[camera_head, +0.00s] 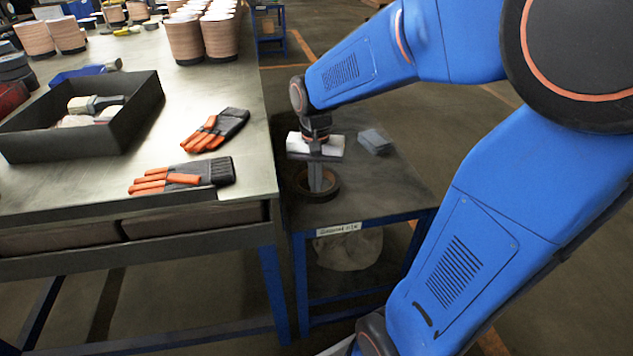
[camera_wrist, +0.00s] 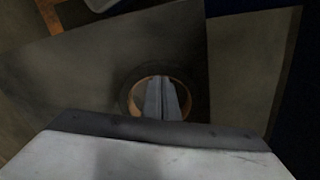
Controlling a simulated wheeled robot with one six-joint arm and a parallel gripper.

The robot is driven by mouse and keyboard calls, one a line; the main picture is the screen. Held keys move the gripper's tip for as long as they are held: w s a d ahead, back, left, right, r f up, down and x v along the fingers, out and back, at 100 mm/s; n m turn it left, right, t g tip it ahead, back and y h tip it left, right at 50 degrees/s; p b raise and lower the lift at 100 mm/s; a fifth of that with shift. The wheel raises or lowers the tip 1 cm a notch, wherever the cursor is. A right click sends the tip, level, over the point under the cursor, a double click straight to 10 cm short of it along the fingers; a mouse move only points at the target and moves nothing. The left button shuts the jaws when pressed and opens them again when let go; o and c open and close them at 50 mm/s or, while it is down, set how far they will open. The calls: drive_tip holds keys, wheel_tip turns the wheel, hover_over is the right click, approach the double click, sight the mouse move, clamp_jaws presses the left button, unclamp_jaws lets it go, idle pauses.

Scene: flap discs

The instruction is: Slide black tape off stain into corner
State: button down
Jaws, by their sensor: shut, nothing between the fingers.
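The black tape roll (camera_head: 317,198) lies flat on the small side table (camera_head: 395,185), near its front left corner. It also shows in the wrist view (camera_wrist: 125,93) as a dark ring with a brown inner core. My gripper (camera_head: 322,188) points down with its fingers inside the roll's hole. In the wrist view the fingers (camera_wrist: 162,103) are together, shut and empty, with the ring around them. Whether they touch the core I cannot tell. No stain can be made out; the roll and my gripper cover part of the tabletop.
A grey block (camera_head: 374,141) lies on the side table, right of my gripper. The larger workbench (camera_head: 180,90) adjoins on the left, with two gloves (camera_head: 182,176) and a black tray (camera_head: 85,135). A labelled front edge (camera_head: 338,229) bounds the side table. Its right part is clear.

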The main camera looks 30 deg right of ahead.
drive_tip(key=shift+w+d, duration=0.3)
drive_tip(key=shift+w, duration=0.1)
drive_tip(key=w+d, duration=0.2)
drive_tip(key=shift+w, duration=0.35)
wheel_tip(320, 180, up, 10)
drive_tip(key=shift+s, duration=0.2)
